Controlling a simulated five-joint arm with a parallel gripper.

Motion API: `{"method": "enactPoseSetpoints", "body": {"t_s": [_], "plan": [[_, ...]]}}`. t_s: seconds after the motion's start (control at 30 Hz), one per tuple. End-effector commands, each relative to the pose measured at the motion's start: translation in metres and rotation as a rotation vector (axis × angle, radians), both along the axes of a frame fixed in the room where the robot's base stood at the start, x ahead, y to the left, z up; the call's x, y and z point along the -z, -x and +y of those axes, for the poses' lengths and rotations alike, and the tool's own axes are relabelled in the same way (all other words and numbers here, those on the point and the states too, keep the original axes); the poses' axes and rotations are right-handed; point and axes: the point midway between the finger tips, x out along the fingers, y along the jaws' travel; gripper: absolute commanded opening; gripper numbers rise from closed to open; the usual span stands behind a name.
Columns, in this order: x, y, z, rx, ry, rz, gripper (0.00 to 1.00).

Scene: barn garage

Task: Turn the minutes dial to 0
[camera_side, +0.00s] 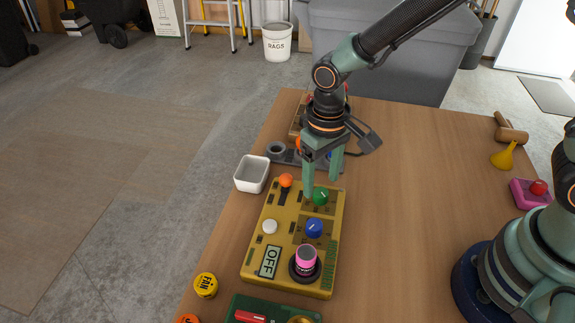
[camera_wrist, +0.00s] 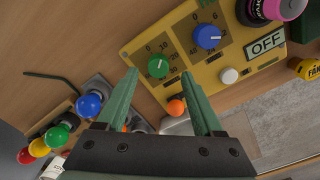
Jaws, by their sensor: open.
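A yellow control panel (camera_side: 262,238) lies on the wooden table. It carries a green dial (camera_side: 320,196) and a blue dial (camera_side: 314,228), each with a white pointer mark and printed numbers around it. In the wrist view the green dial (camera_wrist: 157,67) and blue dial (camera_wrist: 207,37) show clearly, but I cannot read which one is marked minutes. My gripper (camera_side: 321,188) points down over the green dial end of the panel. In the wrist view my gripper (camera_wrist: 160,75) is open, with its fingertips on either side of the green dial. I cannot tell whether they touch it.

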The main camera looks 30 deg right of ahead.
Motion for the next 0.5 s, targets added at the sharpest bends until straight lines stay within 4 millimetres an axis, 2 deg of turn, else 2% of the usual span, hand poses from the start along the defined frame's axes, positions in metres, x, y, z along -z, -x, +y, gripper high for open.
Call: {"method": "enactPoseSetpoints", "body": {"t_s": [0.03, 0.2, 0.5], "plan": [[0.009, 0.001, -0.001, 0.000, 0.003, 0.005, 0.69], [0.028, 0.000, -0.002, 0.000, 0.001, 0.003, 0.69], [0.035, 0.000, -0.002, 0.000, 0.000, 0.000, 0.69]]}}
